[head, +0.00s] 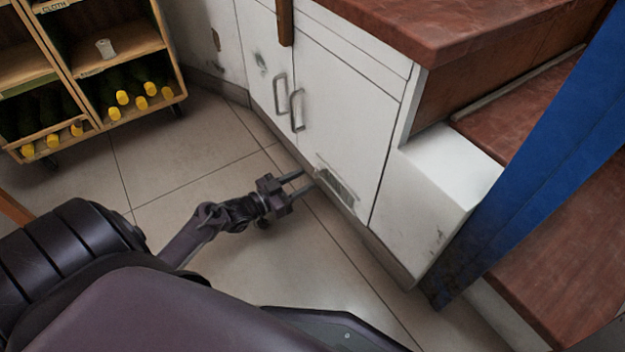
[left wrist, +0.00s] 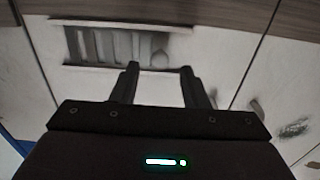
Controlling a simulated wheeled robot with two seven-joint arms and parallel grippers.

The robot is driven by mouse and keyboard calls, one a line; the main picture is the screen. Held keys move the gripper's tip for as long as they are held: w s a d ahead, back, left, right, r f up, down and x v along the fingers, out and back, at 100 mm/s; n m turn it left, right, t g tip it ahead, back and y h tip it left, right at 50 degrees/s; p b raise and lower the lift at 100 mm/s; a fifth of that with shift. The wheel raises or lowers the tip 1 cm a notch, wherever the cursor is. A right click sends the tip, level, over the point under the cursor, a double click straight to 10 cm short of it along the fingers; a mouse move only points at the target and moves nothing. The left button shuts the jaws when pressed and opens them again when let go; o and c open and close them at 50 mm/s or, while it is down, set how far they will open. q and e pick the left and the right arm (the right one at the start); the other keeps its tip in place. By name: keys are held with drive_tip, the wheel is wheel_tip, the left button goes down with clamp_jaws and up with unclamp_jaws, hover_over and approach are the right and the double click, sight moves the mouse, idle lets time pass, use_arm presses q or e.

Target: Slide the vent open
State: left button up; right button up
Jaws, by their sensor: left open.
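The vent (head: 336,186) is a small slatted grille low on a white cabinet door in the head view. In the left wrist view the vent (left wrist: 95,46) shows dark slots on its left part and a paler part with a small round knob (left wrist: 160,60) at its right. My left gripper (head: 306,181) is open, with its fingertips close to the vent's left end. In the left wrist view the fingers of this gripper (left wrist: 159,70) stand apart on either side of the knob. Whether they touch the door I cannot tell. My right gripper is not in view.
Two door handles (head: 297,110) sit on the cabinet doors above and left of the vent. A white block (head: 450,165) and a blue panel (head: 545,140) stand at the right. A wooden shelf with bottles (head: 160,50) is at the back left. Tiled floor (head: 165,165) is clear between.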

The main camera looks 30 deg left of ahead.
sight(314, 175)
use_arm(q)
drive_tip(key=shift+b+x, duration=0.7)
drive_tip(key=shift+x, duration=1.05)
drive_tip(key=shift+c, duration=0.2)
clamp_jaws()
